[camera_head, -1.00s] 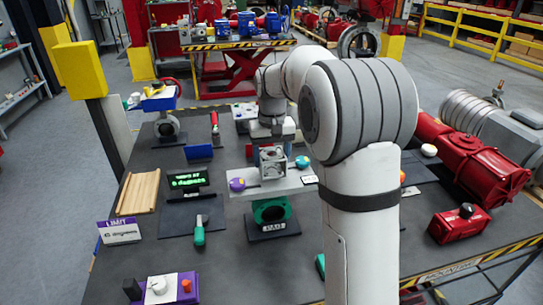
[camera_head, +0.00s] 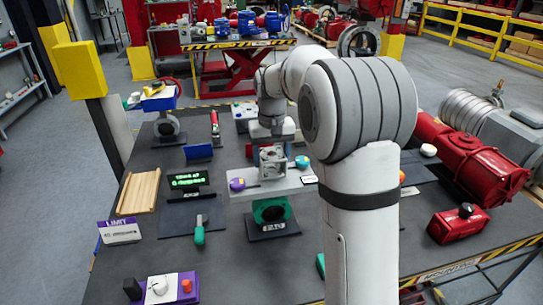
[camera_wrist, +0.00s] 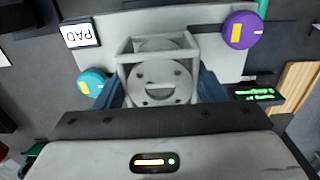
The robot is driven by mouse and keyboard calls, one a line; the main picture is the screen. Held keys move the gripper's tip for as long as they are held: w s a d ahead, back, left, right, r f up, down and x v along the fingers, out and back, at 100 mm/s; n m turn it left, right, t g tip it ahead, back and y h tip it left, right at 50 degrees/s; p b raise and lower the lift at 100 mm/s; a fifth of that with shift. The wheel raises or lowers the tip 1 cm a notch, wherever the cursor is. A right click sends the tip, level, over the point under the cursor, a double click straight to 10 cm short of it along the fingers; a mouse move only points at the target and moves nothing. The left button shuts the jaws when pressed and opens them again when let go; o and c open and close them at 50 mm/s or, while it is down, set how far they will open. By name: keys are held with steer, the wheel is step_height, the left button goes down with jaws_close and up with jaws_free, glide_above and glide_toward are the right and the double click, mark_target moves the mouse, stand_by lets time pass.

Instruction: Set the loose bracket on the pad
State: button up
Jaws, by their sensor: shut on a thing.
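The loose bracket (camera_head: 272,162) is a grey, open box-like frame with a round flange. In the wrist view the bracket (camera_wrist: 160,82) sits between the blue fingers of my gripper (camera_wrist: 160,92), which is shut on its sides. In the head view my gripper (camera_head: 271,143) is above the light grey plate (camera_head: 290,183), partly hidden by my arm.
A purple knob (camera_head: 237,184) and a teal knob (camera_head: 302,161) flank the bracket on the plate. A green valve (camera_head: 271,211) stands in front. A lit display (camera_head: 187,180) and wooden block (camera_head: 138,191) are left. Red actuators (camera_head: 480,170) are right.

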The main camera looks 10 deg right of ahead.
steer(key=shift+f+b, duration=0.7)
steer(key=shift+f, duration=0.35)
steer(key=o, duration=1.4)
steer(key=shift+r, duration=0.1)
step_height(320, 180, up, 8)
steer(key=shift+f+b, duration=0.15)
steer(key=shift+b, duration=0.3)
